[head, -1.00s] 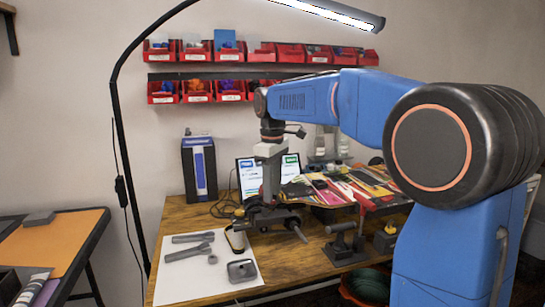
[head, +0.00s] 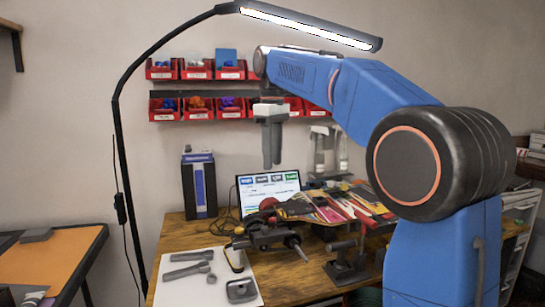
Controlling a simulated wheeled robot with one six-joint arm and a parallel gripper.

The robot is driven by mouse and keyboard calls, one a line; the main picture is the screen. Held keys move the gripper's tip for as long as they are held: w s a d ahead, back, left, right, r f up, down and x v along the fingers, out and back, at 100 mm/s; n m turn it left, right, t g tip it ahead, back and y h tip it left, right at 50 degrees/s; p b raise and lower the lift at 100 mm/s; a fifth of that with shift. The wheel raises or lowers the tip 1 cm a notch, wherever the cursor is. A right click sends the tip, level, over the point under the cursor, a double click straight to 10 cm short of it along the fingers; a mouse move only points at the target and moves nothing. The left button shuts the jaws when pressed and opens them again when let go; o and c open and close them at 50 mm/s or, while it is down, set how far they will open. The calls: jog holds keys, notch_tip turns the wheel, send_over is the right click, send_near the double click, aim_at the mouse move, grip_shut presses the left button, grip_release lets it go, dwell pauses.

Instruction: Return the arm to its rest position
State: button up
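My gripper (head: 271,162) hangs from my blue arm in the middle of the head view, pointing down in the air above the workbench. Its two fingers are close together with nothing visible between them, but the gap is too small here to judge. Below it on the bench (head: 285,288) is a dark clamp-like device (head: 265,237) with a rod sticking out to the right. The gripper is clear of it.
A lit laptop (head: 268,187) and a dark box (head: 199,184) stand at the back. A white sheet (head: 200,290) with grey parts lies in front. Red bins (head: 198,108) line the wall behind the gripper. A lamp (head: 310,27) hangs above the arm.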

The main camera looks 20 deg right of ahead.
jog(key=shift+s, duration=0.1)
jog(key=s+d+f+m+t, duration=0.2)
jog(key=s+d+f+m, duration=0.1)
jog(key=s+f, duration=1.2)
jog(key=s+d+f+m+t, duration=0.2)
jog(key=s+f+m, duration=0.4)
jog(key=s+f, duration=1)
jog(key=shift+s+d+t, duration=0.4)
jog(key=shift+s+d, duration=0.15)
jog(key=shift+s, duration=0.6)
